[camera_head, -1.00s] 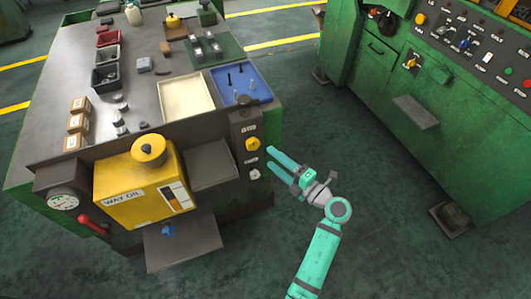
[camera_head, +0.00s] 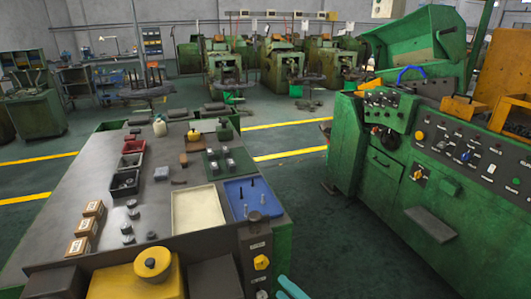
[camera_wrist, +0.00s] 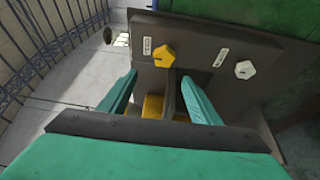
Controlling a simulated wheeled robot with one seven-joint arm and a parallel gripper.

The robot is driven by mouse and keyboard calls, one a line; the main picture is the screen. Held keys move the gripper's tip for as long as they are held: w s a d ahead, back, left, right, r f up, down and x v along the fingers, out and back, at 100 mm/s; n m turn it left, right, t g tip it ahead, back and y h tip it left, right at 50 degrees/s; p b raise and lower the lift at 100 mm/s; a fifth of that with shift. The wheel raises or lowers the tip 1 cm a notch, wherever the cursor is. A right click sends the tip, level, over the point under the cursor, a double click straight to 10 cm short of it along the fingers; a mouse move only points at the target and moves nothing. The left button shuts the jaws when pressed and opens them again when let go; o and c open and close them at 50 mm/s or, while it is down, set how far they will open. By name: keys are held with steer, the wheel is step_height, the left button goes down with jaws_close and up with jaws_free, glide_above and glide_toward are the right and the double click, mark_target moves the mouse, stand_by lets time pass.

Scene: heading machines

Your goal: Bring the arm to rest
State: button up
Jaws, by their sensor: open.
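My gripper (camera_wrist: 158,88) is open in the wrist view, with its two teal fingers apart and nothing between them. It faces a dark control panel (camera_wrist: 205,57) that bears a yellow knob (camera_wrist: 164,56) and a white knob (camera_wrist: 245,69). The fingers look clear of both knobs, though the exact gap is hard to tell. In the head view only the teal fingers show at the bottom edge, just right of the yellow knob (camera_head: 261,262). The rest of my arm is out of that view.
A workbench (camera_head: 90,190) with bins, a cream tray (camera_head: 198,209) and a blue tray (camera_head: 250,198) stands on the left. A yellow oil box (camera_head: 140,280) is at its front. A green machine (camera_head: 385,190) stands on the right. Open floor (camera_head: 325,235) lies between.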

steer(key=s+a+r+m+t+h, duration=0.1)
steer(key=s+a+m+t, duration=0.3)
steer(key=s, duration=0.4)
steer(key=s+a+r+m+t+h, duration=0.1)
steer(key=s+a+m+t, duration=0.1)
steer(key=s+a+m, duration=0.45)
steer(key=s+d+f+m+g+h, duration=0.1)
steer(key=s+m+h, duration=0.4)
steer(key=s, duration=0.6)
steer(key=s+d+f+m+g+h, duration=0.2)
steer(key=s+f+m+g+h, duration=0.1)
steer(key=s+m, duration=0.7)
steer(key=shift+s+f+g+h, duration=0.2)
steer(key=shift+s+g+h, duration=0.3)
steer(key=shift+s+h, duration=0.6)
steer(key=shift+d+m, duration=0.1)
steer(key=shift+m, duration=0.15)
